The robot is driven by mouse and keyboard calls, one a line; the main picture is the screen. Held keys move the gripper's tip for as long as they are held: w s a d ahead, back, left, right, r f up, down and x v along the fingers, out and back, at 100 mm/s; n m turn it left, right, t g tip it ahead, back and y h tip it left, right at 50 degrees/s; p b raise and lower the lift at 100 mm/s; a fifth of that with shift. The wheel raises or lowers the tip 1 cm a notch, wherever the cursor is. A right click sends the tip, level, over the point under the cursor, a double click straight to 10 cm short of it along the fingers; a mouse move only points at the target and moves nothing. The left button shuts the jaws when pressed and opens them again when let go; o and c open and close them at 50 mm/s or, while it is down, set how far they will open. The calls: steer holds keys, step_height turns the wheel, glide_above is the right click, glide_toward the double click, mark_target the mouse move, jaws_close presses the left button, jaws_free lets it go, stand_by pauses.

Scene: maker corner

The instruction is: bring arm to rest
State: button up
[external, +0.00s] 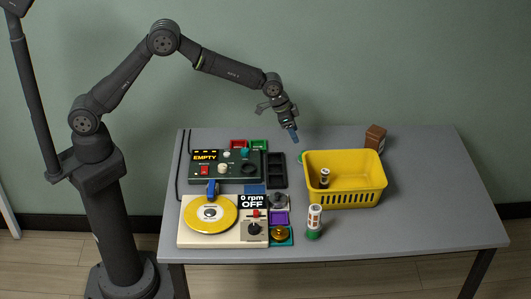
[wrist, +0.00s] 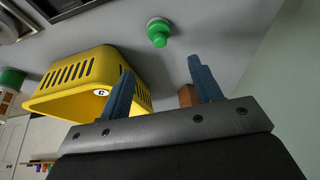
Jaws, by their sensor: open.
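My gripper (external: 295,139) hangs in the air above the back of the table, left of the yellow basket, with its blue fingers pointing down. In the wrist view its two blue fingers (wrist: 160,70) stand apart with nothing between them. The arm is raised and bent, reaching out to the right over the table.
The yellow basket (external: 345,200) holds a small dark-topped jar (external: 324,178). A green object (external: 299,157) sits by its back left corner, a brown box (external: 375,138) behind it, a white-and-green bottle (external: 314,222) in front. Control panels and a yellow turntable (external: 210,213) fill the left. The table's right is clear.

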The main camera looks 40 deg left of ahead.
mark_target(302, 151)
steer(key=shift+s+a+r, duration=0.1)
steer(key=shift+a+r, duration=0.05)
steer(key=shift+r, duration=0.35)
steer(key=x, duration=1.2)
steer(key=shift+s, duration=0.1)
steer(key=shift+r, duration=1.15)
steer(key=shift+f, duration=0.1)
